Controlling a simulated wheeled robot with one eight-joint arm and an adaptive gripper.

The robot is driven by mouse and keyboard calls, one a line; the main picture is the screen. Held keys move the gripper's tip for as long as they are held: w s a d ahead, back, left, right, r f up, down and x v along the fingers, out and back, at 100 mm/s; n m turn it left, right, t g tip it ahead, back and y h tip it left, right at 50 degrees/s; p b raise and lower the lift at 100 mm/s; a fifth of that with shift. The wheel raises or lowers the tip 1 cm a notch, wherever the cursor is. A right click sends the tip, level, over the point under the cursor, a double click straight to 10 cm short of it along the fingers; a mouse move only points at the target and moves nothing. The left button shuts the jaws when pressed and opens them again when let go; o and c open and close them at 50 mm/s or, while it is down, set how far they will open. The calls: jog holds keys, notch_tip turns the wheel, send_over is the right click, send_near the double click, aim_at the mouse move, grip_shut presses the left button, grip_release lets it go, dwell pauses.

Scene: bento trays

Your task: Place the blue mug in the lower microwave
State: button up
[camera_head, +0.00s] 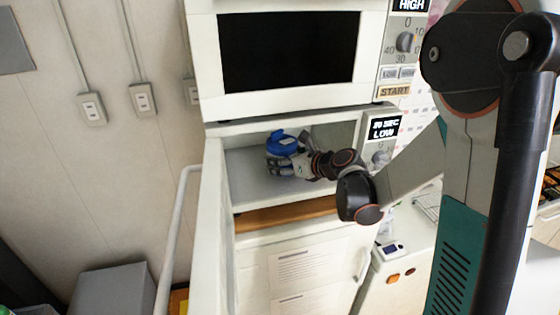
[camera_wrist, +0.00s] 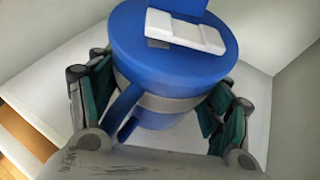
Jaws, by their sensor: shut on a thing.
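The blue mug (camera_head: 281,142) has a lid and a pale grey band, and it is inside the lower microwave (camera_head: 240,187). It stands about upright; whether its base touches the microwave floor I cannot tell. In the wrist view the mug (camera_wrist: 170,62) fills the middle, with its blue handle toward me and a white tab on the lid. My gripper (camera_head: 283,169) reaches into the cavity from the right and is shut on the mug. In the wrist view my gripper's fingers (camera_wrist: 160,108) lie on both sides of the mug. The lower microwave's door (camera_head: 205,235) stands open on the left.
An upper microwave (camera_head: 290,50) with a dark window sits right above, close over the opening. The lower control panel (camera_head: 383,140) is right of the cavity. A wooden shelf edge (camera_head: 285,214) and a white cabinet (camera_head: 305,270) are below. The cavity's left floor is clear.

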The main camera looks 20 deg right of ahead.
jog(key=shift+x, duration=1.2)
jog(key=shift+s+f, duration=0.1)
jog(key=shift+f, duration=0.25)
jog(key=shift+s+d, duration=0.1)
jog(key=shift+f, duration=0.25)
jog(key=o, duration=1.5)
jog(key=shift+r, duration=0.1)
